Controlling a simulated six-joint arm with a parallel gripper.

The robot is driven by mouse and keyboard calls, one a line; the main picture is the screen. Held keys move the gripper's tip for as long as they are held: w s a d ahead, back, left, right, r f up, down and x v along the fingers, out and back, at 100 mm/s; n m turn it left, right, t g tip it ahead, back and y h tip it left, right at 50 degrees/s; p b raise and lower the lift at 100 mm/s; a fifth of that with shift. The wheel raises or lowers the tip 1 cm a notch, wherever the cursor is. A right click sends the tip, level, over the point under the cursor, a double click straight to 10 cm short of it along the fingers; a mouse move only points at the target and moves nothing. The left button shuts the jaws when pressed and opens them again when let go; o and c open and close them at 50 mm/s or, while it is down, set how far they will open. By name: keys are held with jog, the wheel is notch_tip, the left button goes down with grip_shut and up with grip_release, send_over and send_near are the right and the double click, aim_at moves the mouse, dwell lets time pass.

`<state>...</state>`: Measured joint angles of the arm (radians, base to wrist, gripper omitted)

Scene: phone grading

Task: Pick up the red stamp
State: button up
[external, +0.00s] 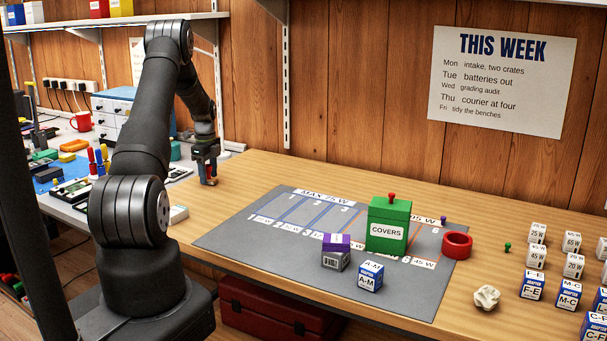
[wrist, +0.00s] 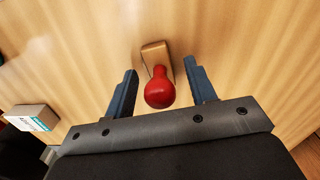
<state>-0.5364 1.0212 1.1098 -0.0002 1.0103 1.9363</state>
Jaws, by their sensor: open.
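The red stamp (wrist: 159,92) has a round red handle on a small wooden base and stands on the wooden bench in the wrist view. My gripper (wrist: 160,70) is open, with one blue-grey finger on each side of the stamp. Gaps show between the handle and both fingers, and nothing is gripped. In the external view my gripper (external: 207,178) points down, low over the left end of the bench. Only a bit of red shows between its fingers there, and the stamp's base is mostly hidden.
A grey mat (external: 240,243) with marked lanes lies to the right, holding a green COVERS box (external: 388,210), a purple-topped box (external: 336,243) and an A-M block (external: 370,282). A red ring (external: 457,245) sits at its right edge. A small white-labelled box (wrist: 32,118) lies left in the wrist view.

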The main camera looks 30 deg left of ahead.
jog(key=shift+f, duration=0.45)
jog(key=c, duration=1.1)
jog(key=shift+o, duration=0.2)
jog(key=shift+r, duration=0.15)
